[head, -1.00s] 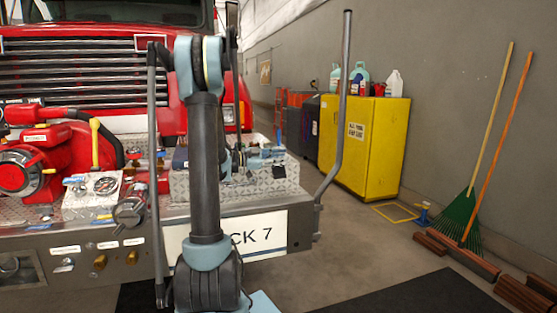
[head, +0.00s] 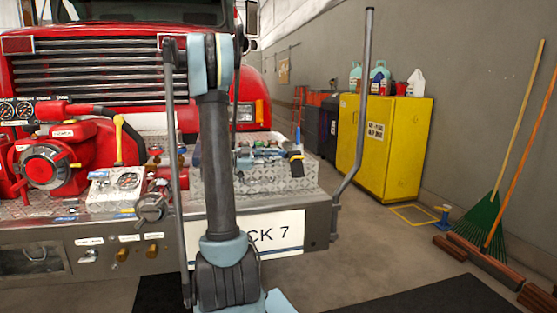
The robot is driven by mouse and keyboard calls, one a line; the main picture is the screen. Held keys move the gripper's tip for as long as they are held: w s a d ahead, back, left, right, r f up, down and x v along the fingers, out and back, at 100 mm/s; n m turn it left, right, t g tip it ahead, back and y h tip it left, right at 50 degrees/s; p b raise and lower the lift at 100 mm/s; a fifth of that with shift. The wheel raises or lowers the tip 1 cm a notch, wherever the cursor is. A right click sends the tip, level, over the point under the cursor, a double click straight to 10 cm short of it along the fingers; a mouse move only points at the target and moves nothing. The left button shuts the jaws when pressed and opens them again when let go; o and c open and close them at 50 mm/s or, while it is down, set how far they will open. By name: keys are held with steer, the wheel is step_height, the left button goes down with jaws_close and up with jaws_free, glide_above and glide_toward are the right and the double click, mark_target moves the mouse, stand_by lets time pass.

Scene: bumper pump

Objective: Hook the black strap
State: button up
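My upright arm stands in front of the truck's bumper and hides part of it. Behind it, light-blue and dark parts that look like my wrist and gripper (head: 274,155) lie low over the diamond-plate box (head: 262,181) on the bumper. The fingers are too small and cluttered to tell open from shut. A small black piece (head: 297,166) hangs at the box's upper right front edge, at the right end of these parts. It may be the black strap, but I cannot tell whether the gripper touches it.
A red pump (head: 80,160) with a gauge panel (head: 116,188) sits on the bumper at left. A bent grey rail (head: 362,110) rises at the bumper's right end. A yellow cabinet (head: 405,145) and a green rake (head: 478,222) stand along the wall.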

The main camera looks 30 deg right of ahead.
steer(key=shift+a, duration=0.25)
